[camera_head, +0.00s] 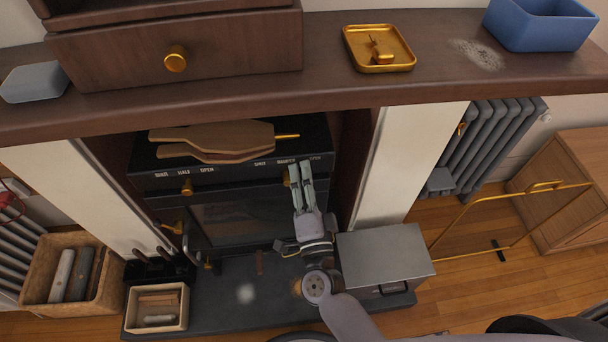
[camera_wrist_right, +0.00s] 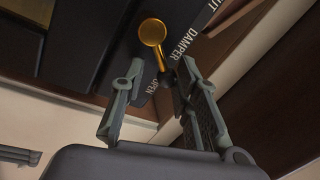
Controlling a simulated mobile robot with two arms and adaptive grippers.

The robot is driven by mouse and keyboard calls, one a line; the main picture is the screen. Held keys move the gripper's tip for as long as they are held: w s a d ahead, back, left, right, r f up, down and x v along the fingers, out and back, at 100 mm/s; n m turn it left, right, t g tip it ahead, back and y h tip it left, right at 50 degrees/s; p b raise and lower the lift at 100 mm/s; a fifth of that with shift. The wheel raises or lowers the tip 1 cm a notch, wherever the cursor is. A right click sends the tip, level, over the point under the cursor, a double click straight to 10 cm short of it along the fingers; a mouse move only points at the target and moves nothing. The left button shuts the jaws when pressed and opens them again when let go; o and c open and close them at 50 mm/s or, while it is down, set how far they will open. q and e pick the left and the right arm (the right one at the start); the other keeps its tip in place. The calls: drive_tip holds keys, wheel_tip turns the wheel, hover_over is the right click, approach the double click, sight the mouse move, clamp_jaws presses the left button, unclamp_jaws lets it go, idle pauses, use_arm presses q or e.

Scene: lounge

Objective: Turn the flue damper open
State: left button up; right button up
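The dark stove (camera_head: 235,222) stands in the fireplace, with two labelled controls on its front upper edge. The flue damper control is the right one; its gold knob (camera_head: 287,178) is partly hidden by my right gripper in the head view. In the right wrist view the knob (camera_wrist_right: 152,32) stands on a short gold stem beside the words DAMPER and OPEN. My right gripper (camera_head: 299,166) is at the stove front. Its fingers (camera_wrist_right: 152,80) are apart, with the stem near the gap between their tips; I cannot tell whether they touch it. My left gripper is not in view.
A second gold knob (camera_head: 187,187) is at the stove's left. Wooden bellows (camera_head: 215,138) lie on the stove top. The mantel shelf (camera_head: 330,90) overhangs above. A grey metal box (camera_head: 385,258) stands close beside my right arm. A log basket (camera_head: 40,262) is at left.

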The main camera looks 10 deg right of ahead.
drive_tip(key=o, duration=0.3)
drive_tip(key=shift+o, duration=0.2)
drive_tip(key=shift+r, duration=0.1)
drive_tip(key=s+f, duration=0.2)
drive_tip(key=s, duration=0.9)
drive_tip(key=shift+s+d+f, duration=0.15)
drive_tip(key=shift+s+d, duration=0.05)
drive_tip(key=shift+s, duration=0.15)
